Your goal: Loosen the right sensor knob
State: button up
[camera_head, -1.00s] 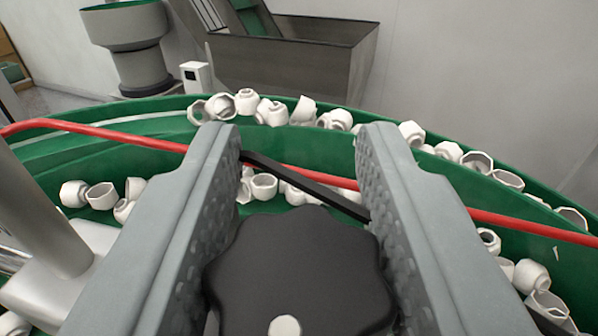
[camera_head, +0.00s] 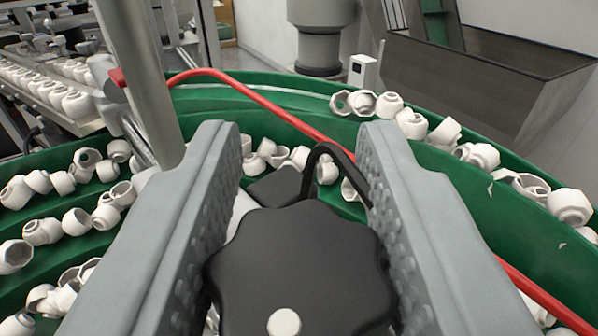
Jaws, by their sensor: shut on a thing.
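The sensor knob (camera_head: 300,262) is a black, lobed hand knob with a pale round centre, low in the middle of the view. My gripper (camera_head: 298,150) has its two grey, dimpled fingers on either side of the knob and is shut on it. A black block (camera_head: 277,187) and a curved black cable (camera_head: 325,150) show just beyond the knob. The underside of the knob and whatever it is screwed to are hidden.
A green bowl (camera_head: 480,228) with many white caps (camera_head: 107,215) surrounds the knob. A metal post (camera_head: 142,75) stands close at left. A grey hopper (camera_head: 485,85) is at the back right.

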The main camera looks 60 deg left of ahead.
jog(key=shift+s+n+g+y, duration=0.15)
jog(key=shift+n+g+y, duration=0.75)
jog(key=shift+n+g, duration=1.05)
jog(key=shift+g, duration=0.65)
jog(key=o, duration=1)
jog(key=shift+a, duration=0.1)
jog(key=shift+c, duration=0.2)
